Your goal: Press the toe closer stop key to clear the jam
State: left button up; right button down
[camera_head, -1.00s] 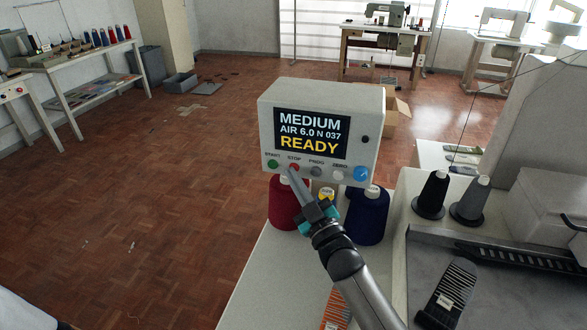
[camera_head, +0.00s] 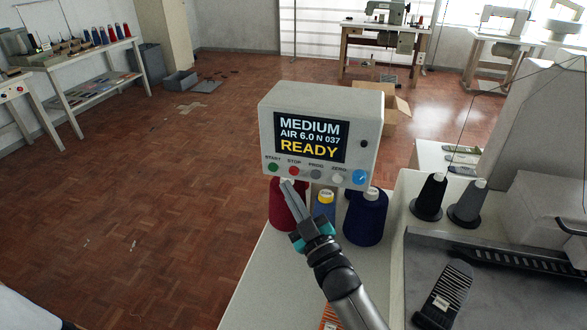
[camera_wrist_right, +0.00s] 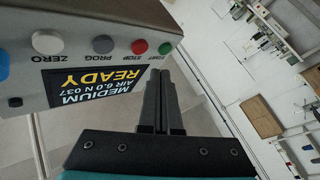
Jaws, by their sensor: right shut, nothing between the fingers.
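The control box (camera_head: 320,120) is pale, with a screen reading MEDIUM, AIR 6.0 N 037, READY. Its red STOP key (camera_head: 294,171) sits between the green START key (camera_head: 272,167) and the grey PROG key (camera_head: 316,174). My right gripper (camera_head: 286,184) is shut and empty, its tips just below the row, under the gap between START and STOP. In the right wrist view the closed fingertips (camera_wrist_right: 158,73) appear apart from the red STOP key (camera_wrist_right: 138,47), which is uncovered. My left gripper is out of view.
Red (camera_head: 283,208) and navy (camera_head: 366,216) thread cones stand under the box, with a smaller yellow-topped blue one (camera_head: 325,206) between them. The floor at left is mostly clear.

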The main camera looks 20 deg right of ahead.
jog(key=shift+s+a+p, duration=0.25)
jog(key=shift+s+a, duration=0.15)
jog(key=shift+s, duration=0.25)
jog(key=shift+s+a+p, duration=0.2)
jog(key=shift+s+a, duration=0.2)
jog(key=shift+s, duration=0.2)
